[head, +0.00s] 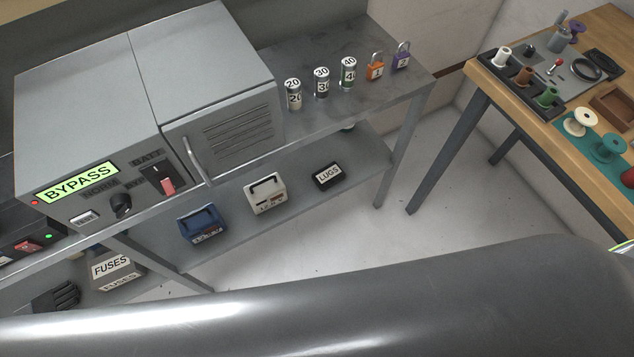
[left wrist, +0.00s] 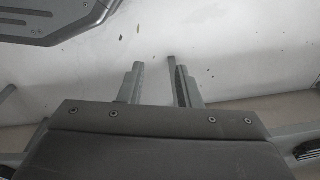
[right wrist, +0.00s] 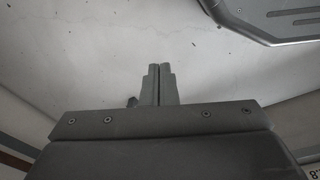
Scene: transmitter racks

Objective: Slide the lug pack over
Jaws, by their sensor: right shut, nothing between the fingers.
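The lug pack (head: 327,175) is a small black box with a white LUGS label. In the head view it lies on the lower shelf (head: 350,190), right of a white case. Neither gripper shows in the head view; a large grey arm link of mine crosses the bottom of it. My left gripper (left wrist: 157,75) is open and empty in the left wrist view, above pale floor. My right gripper (right wrist: 158,70) is shut with its fingers together and nothing between them, also above pale floor. The lug pack is in neither wrist view.
A white case (head: 265,194) and a blue case (head: 202,225) share the lower shelf. A FUSES box (head: 115,268) and black gloves (head: 57,296) lie further left. Numbered cans and padlocks (head: 376,68) stand on the upper shelf by the grey cabinet (head: 220,80). A wooden table (head: 590,40) stands right.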

